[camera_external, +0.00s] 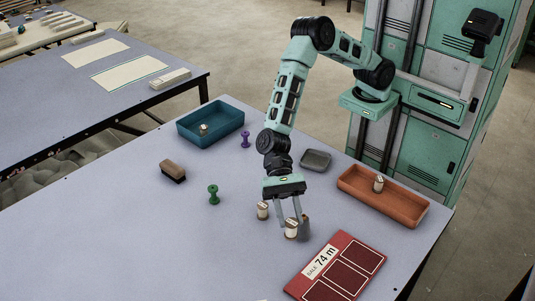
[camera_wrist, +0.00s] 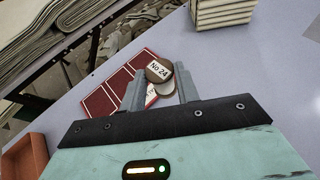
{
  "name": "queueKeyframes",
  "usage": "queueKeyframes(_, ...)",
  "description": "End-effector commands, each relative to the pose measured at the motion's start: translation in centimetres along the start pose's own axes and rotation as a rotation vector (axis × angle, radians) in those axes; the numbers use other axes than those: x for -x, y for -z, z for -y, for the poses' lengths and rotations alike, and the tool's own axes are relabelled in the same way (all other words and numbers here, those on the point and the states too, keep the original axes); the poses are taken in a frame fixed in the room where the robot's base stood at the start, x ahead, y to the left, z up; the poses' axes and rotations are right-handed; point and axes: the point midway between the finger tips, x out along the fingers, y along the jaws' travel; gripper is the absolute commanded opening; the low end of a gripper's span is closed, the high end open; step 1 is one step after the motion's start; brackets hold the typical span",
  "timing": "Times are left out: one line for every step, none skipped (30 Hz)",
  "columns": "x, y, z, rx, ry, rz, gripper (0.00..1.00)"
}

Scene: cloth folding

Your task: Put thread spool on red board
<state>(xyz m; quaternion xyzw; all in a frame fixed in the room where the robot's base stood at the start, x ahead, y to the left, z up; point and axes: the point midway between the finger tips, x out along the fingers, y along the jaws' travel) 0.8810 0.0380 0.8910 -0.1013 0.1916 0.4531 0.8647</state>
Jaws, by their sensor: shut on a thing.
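The thread spool (camera_external: 291,230), cream with a labelled top, is between my gripper's fingertips (camera_external: 291,221). In the wrist view its round top (camera_wrist: 158,71), reading "No 24", sits between both fingers (camera_wrist: 158,90). My gripper is shut on it; how far it is above the table is hard to tell. The red board (camera_external: 350,250), with outlined rectangles and a "74 m" label, lies flat at the front right, to the right of my gripper. It also shows behind the spool in the wrist view (camera_wrist: 100,103).

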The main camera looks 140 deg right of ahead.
Motion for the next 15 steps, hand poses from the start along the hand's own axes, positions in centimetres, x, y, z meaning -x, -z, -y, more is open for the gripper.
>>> queueKeyframes(-1.4, 0.4, -2.1, 0.005, 0.000, -0.001, 0.10)
queueKeyframes(-1.8, 0.1, -3.1, 0.003, 0.005, -0.001, 0.10)
queueKeyframes(-2.2, -0.2, -4.5, 0.000, 0.011, -0.002, 0.10)
queueKeyframes(-2.5, -0.4, -5.4, -0.002, 0.017, -0.003, 0.10)
queueKeyframes(-2.7, -0.6, -6.4, -0.004, 0.022, -0.003, 0.10)
queueKeyframes(-2.9, -0.7, -7.5, -0.009, 0.029, -0.004, 0.10)
queueKeyframes(-3.0, -0.8, -8.3, -0.012, 0.034, -0.005, 0.10)
queueKeyframes(-3.1, -0.8, -9.1, -0.015, 0.039, -0.007, 0.10)
queueKeyframes(-3.2, -1.0, -9.9, -0.018, 0.045, -0.008, 0.10)
queueKeyframes(-3.2, -1.0, -10.5, -0.020, 0.048, -0.009, 0.10)
queueKeyframes(-3.2, -1.1, -11.0, -0.022, 0.052, -0.009, 0.10)
queueKeyframes(-3.2, -1.1, -11.6, -0.026, 0.056, -0.011, 0.10)
queueKeyframes(-3.2, -1.1, -11.8, -0.028, 0.060, -0.011, 0.10)
queueKeyframes(-3.2, -1.1, -12.1, -0.029, 0.062, -0.012, 0.10)
queueKeyframes(-3.2, -1.0, -12.4, -0.031, 0.064, -0.014, 0.10)
